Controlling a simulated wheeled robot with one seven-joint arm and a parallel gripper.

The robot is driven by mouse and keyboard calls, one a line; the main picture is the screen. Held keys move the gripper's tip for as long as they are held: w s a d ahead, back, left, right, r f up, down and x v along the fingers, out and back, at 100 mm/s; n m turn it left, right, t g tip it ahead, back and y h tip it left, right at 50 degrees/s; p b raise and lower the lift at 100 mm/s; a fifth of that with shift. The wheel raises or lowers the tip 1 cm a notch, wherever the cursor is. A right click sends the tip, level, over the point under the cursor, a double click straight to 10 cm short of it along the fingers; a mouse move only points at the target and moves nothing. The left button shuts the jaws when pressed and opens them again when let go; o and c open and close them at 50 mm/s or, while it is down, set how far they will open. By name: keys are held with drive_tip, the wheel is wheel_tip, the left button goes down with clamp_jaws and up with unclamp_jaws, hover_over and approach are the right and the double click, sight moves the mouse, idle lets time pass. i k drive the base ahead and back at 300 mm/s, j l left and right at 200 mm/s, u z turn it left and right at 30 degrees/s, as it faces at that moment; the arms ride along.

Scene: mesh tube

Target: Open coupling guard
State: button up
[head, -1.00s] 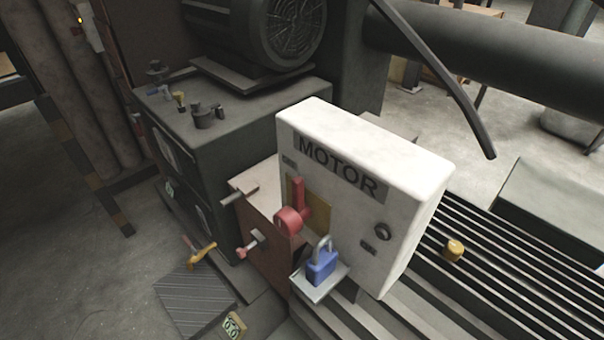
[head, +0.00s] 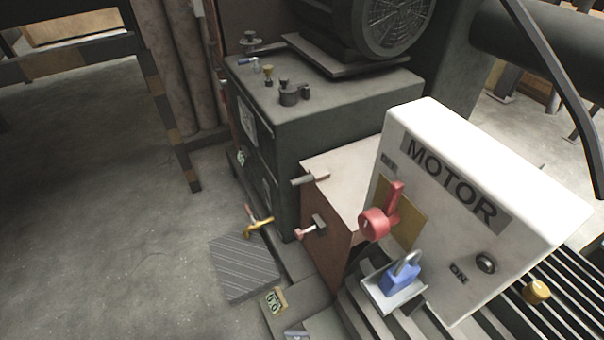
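A reddish-brown box with a pale top (head: 338,170) stands between the dark green cabinet and the white MOTOR box; it may be the coupling guard, but no label shows. Its top looks shut. A grey bar handle (head: 310,179) and a small red-ended T-shaped latch (head: 312,228) stick out on its left side. The white MOTOR box (head: 520,185) hides its right part. A red switch lever (head: 385,212) on the MOTOR box points up. A blue padlock (head: 401,277) with a grey shackle stands on a small shelf below it. My gripper is not in view.
A dark green cabinet (head: 340,100) carries a finned motor (head: 385,25) and small fittings. A yellow-handled tool (head: 258,222) and a ribbed grey mat (head: 243,267) are low at its left. A slatted grate (head: 565,300) is at right. Open concrete floor (head: 120,240) is at left.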

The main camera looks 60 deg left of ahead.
sight(342, 175)
drive_tip(key=j, duration=0.8)
drive_tip(key=k+j, duration=0.15)
drive_tip(key=j, duration=1.5)
drive_tip(key=k+j, duration=0.1)
drive_tip(key=j, duration=1.55)
drive_tip(key=k+z, duration=0.05)
